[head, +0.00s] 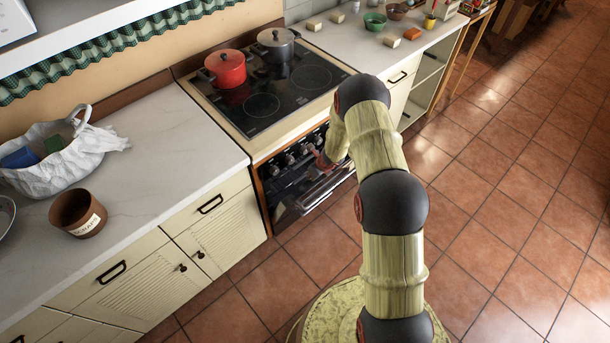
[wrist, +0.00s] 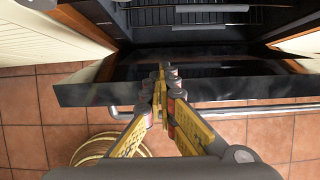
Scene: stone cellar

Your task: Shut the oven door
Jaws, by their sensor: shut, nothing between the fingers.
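The oven (head: 285,170) is built in below the black hob, with a row of knobs on its front. Its door (head: 325,190) stands partly open, tilted outward, in the head view. In the wrist view the dark door (wrist: 95,92) spans the picture, its bar handle (wrist: 235,112) on the near side and the open cavity with wire racks (wrist: 185,14) beyond. My gripper (wrist: 165,72) is shut and empty, its fingertips over the door's upper edge area; I cannot tell whether they touch it. In the head view my arm hides part of the gripper and door.
A red pot (head: 225,68) and a grey pot (head: 275,45) stand on the hob. Worktops flank it, with a white bag (head: 60,165) and brown pot (head: 78,213) on the left and several small items on the right. The tiled floor (head: 500,200) at right is clear.

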